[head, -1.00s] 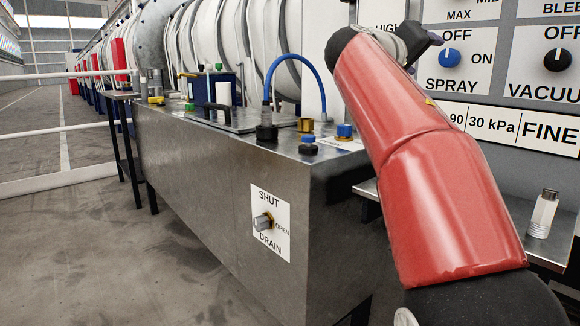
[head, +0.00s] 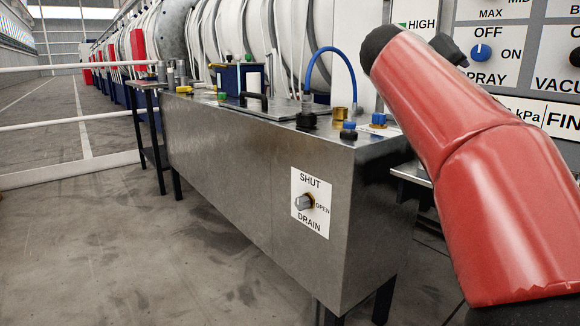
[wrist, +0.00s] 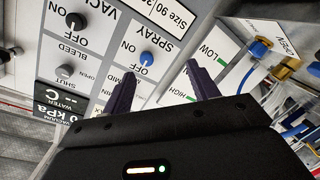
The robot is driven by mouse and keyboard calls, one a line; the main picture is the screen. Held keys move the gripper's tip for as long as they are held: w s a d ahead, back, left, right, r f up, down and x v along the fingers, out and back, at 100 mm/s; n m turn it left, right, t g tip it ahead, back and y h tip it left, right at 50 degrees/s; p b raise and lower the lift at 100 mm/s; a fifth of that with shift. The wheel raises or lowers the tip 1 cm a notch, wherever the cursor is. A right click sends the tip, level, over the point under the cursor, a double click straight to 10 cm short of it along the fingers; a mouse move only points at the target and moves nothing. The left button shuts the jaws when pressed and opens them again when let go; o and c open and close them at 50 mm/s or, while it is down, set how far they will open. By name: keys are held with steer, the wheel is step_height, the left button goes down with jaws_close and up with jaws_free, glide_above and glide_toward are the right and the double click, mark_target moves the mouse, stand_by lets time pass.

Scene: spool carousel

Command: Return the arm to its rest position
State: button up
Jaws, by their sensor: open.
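My red arm fills the right side of the head view, in front of the control panel (head: 520,45). My gripper (wrist: 160,85) shows in the wrist view as two dark fingers set apart, with nothing between them. Behind the fingers the wrist view shows the panel, upside down, with a blue SPRAY knob (wrist: 146,59) and a black VACUUM knob (wrist: 74,20). In the head view the gripper's fingertips are mostly hidden behind my arm.
A metal tank (head: 240,150) with a DRAIN knob (head: 304,202) stands in the middle. A blue hose (head: 330,52) arches above its top, among small fittings. A dark side table (head: 148,115) stands beyond. The floor (head: 100,240) at left is clear, with white rails further back.

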steer(key=s+a+f+g+y+p, duration=0.1)
steer(key=s+a+f+y, duration=0.3)
steer(key=s+f, duration=0.5)
steer(key=s+a+f+g+y+p, duration=0.2)
steer(key=s+a+f+y, duration=0.2)
steer(key=s+f, duration=0.6)
steer(key=s+a+f+g+y+p, duration=0.1)
steer(key=s+a+f+y, duration=0.3)
steer(key=s+f, duration=0.6)
step_height(320, 180, down, 7)
steer(key=shift+a+r+n+g, duration=0.2)
steer(key=shift+a+n+g, duration=0.1)
steer(key=shift+a+g, duration=0.25)
